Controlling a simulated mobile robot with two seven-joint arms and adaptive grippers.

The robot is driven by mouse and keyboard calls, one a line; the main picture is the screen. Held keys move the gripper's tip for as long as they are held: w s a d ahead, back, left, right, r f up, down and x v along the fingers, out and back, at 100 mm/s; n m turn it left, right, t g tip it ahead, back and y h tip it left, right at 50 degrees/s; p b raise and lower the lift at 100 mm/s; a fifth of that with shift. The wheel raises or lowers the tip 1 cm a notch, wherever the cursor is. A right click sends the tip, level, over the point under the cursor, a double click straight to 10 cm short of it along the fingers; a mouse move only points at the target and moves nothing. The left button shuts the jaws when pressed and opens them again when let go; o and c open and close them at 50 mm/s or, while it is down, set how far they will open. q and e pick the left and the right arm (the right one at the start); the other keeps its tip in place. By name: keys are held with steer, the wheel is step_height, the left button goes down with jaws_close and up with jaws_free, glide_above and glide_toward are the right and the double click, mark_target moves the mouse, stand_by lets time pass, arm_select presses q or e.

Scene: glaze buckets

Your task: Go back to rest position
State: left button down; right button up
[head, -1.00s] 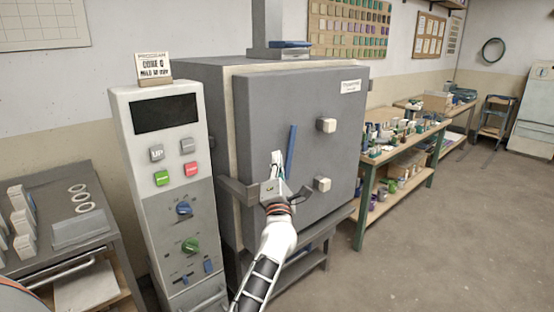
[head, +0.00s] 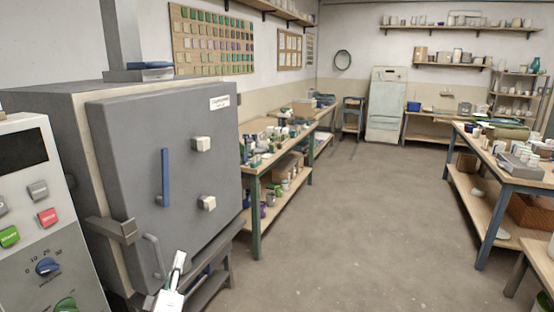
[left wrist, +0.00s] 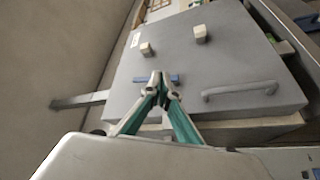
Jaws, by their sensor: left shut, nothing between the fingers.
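The grey kiln (head: 110,150) stands at the left in the head view, with its door (head: 175,130) closed as far as I can see. The door bears a blue vertical bar (head: 165,178), two pale knobs and a grey curved handle (head: 153,256). My left gripper (head: 180,262) is low in front of the door's lower edge, shut and empty. In the left wrist view, my left gripper's fingertips (left wrist: 158,82) meet in front of the door (left wrist: 210,70), and the handle (left wrist: 240,91) lies off to their right. My right gripper is not in view.
The kiln's control panel (head: 38,200) with buttons and dials is at the left edge. Workbenches with pots stand along the wall (head: 262,165) and at the right (head: 510,178). A pale cabinet (head: 387,105) is at the back. The floor (head: 360,220) between is clear.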

arm_select(q)
steer(key=s+d+f+m+g+h, duration=0.1)
steer(key=s+d+f+m+g, duration=0.1)
steer(key=s+f+m, duration=0.3)
steer(key=s+d+f+m+g+h, duration=0.1)
steer(key=s+f+m+g, duration=0.3)
steer(key=s+f, duration=0.9)
steer(key=s+d+f+m+g+h, duration=0.1)
steer(key=s+d+f+m+g, duration=0.2)
steer(key=s+f+m, duration=0.4)
steer(key=s+d+f, duration=0.1)
steer(key=s+f, duration=0.1)
steer(key=s, duration=0.4)
steer(key=shift+f+m+g+h, duration=0.3)
steer(key=shift+m+g+h, duration=0.1)
